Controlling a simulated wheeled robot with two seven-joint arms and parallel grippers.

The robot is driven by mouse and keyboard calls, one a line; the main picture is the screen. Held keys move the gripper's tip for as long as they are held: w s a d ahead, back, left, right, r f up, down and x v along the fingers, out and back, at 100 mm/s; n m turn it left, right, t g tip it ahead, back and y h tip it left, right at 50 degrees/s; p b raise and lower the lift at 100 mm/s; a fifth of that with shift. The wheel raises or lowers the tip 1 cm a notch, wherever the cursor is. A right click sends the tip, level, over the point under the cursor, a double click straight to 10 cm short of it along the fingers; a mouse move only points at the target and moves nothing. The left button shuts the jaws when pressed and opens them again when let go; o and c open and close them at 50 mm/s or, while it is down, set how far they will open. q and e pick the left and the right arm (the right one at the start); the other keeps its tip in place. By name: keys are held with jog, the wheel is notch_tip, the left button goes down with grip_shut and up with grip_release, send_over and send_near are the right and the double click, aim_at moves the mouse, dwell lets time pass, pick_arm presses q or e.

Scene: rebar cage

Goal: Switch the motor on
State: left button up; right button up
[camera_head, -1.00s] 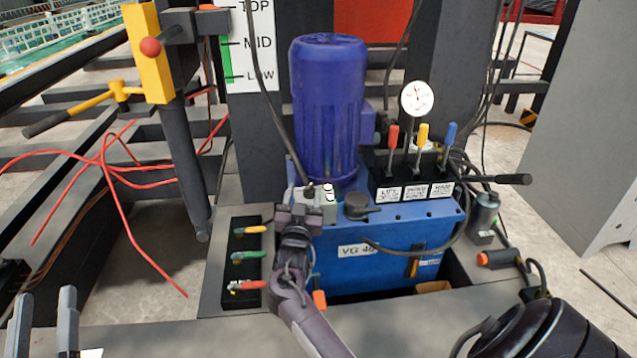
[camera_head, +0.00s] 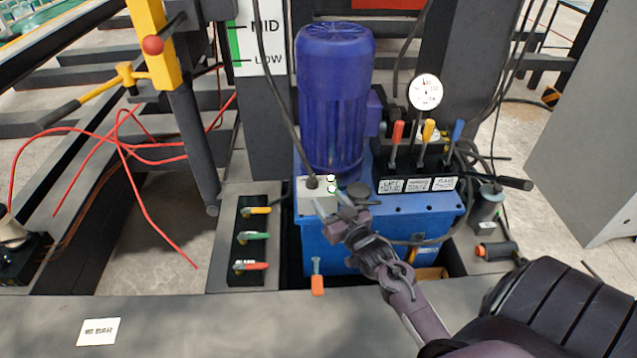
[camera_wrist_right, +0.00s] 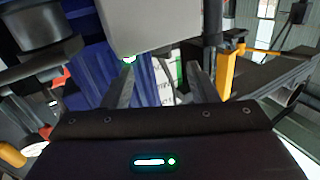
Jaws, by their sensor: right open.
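The blue ribbed motor (camera_head: 333,100) stands upright on the blue power unit (camera_head: 400,225). A small light-grey switch box (camera_head: 308,186) with a cable sits at its foot, with two small pale and green buttons (camera_head: 331,184) on its right side. My right gripper (camera_head: 332,204) is open, its fingertips just in front of the box in the head view; I cannot tell whether they touch it. In the right wrist view, the grey box (camera_wrist_right: 165,22) fills the top middle beyond the open fingers (camera_wrist_right: 158,78), with a small green glow at its lower left edge. My left gripper is out of view.
Red, yellow and blue levers (camera_head: 428,131) and a round gauge (camera_head: 424,91) stand right of the motor. A black valve block (camera_head: 250,252) with three coloured handles lies to the left. A yellow post (camera_head: 153,45) and red cables (camera_head: 120,150) are further left.

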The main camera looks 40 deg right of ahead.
aim_at(314, 185)
jog(key=w, duration=0.3)
jog(key=w+b, duration=0.1)
jog(key=w, duration=0.1)
jog(key=shift+w+d+f, duration=0.1)
jog(key=shift+w+d, duration=0.15)
jog(key=shift+d, duration=0.05)
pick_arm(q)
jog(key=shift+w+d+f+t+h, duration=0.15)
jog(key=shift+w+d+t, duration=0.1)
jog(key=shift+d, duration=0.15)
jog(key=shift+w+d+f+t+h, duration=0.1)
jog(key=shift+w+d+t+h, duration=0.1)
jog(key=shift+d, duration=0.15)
pick_arm(e)
jog(key=shift+w, duration=0.7)
